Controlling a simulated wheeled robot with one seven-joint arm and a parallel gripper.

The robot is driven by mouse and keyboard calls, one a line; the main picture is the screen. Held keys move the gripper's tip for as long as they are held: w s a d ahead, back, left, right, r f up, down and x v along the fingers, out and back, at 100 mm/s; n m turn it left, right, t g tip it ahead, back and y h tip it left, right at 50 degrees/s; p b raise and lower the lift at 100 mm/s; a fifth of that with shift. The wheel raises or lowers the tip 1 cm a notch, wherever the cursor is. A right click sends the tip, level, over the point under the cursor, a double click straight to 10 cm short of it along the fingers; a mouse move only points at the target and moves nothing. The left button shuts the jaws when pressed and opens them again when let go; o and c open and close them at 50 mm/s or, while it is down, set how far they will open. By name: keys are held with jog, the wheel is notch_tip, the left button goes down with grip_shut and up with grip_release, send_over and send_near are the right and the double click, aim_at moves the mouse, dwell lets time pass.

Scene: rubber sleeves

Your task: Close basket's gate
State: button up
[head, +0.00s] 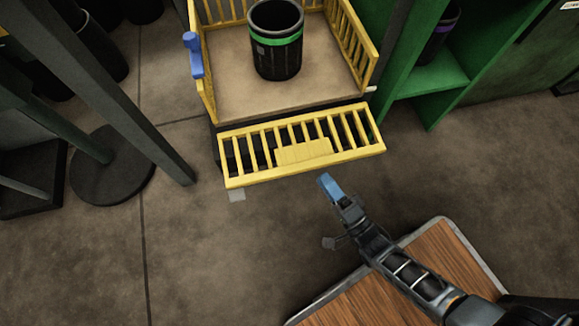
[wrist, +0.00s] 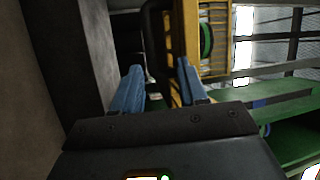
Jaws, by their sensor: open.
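The basket (head: 225,98) is a yellow-railed cart with a tan floor at the top middle of the head view. Its yellow barred gate (head: 237,180) is folded down and out at the front, with a solid yellow plate in its middle. A blue latch piece (head: 194,55) is on the left rail. My gripper (head: 327,185), with blue fingers, is just below the gate's lower right part in the head view. In the wrist view the two blue fingers (wrist: 158,85) are apart with nothing between them. Yellow bars (wrist: 181,45) show just beyond the right finger.
A black cylinder with a green band (head: 276,60) stands on the basket floor. A green shelf (head: 425,80) is close on the right. Dark posts and a round base (head: 110,180) are on the left. Bare floor lies below the gate.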

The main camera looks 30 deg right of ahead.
aim_at(303, 161)
jog(key=shift+a+f+b+x, duration=0.15)
jog(key=shift+f+x, duration=0.15)
jog(key=shift+x, duration=1.15)
jog(key=shift+a+f+b+x, duration=0.2)
jog(key=shift+f+x, duration=0.1)
jog(key=shift+x, duration=1.2)
jog(key=shift+a+f+b+x, duration=0.15)
jog(key=shift+f+x, duration=0.1)
jog(key=shift+x, duration=1.2)
jog(key=shift+w, duration=0.1)
jog(key=shift+c, duration=0.4)
grip_shut()
